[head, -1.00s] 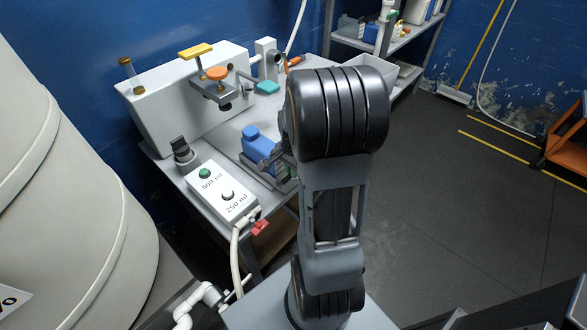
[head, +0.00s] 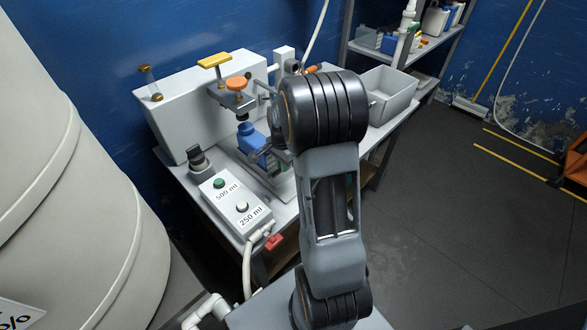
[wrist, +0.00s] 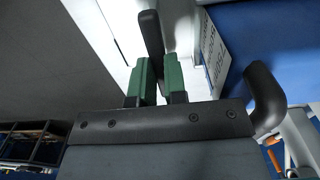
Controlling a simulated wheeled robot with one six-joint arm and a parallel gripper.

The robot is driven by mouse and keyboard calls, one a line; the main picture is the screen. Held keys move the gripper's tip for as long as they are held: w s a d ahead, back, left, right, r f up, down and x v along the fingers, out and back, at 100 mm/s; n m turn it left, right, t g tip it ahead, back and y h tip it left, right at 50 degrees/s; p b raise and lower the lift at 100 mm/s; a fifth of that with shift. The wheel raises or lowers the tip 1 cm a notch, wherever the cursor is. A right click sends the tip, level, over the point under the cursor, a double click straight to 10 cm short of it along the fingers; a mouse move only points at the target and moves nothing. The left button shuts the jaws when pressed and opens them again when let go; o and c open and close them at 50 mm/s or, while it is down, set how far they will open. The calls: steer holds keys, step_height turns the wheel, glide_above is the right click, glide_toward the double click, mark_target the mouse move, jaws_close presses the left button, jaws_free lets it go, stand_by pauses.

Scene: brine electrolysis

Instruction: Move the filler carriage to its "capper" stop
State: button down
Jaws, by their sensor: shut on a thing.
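The blue bottle (head: 251,143) stands on the filler carriage in the head view, near and below the filler head with the orange knob (head: 238,84). The carriage itself is mostly hidden by my arm. In the wrist view my gripper (wrist: 157,78) is shut, its two green pads closed on a dark upright handle (wrist: 151,33). This looks like the carriage's handle; its join to the carriage is hidden. My arm also hides the bench just right of the filler head, and no "capper" label is readable.
A grey bin (head: 389,92) stands at the bench's right end. A large pale tank (head: 90,190) fills the left.

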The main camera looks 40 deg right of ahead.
steer(key=shift+w+a, duration=0.1)
steer(key=shift+w, duration=0.4)
steer(key=c, duration=1.2)
jaws_free()
steer(key=shift+o, duration=0.2)
step_height(320, 180, up, 14)
steer(key=shift+p, duration=0.45)
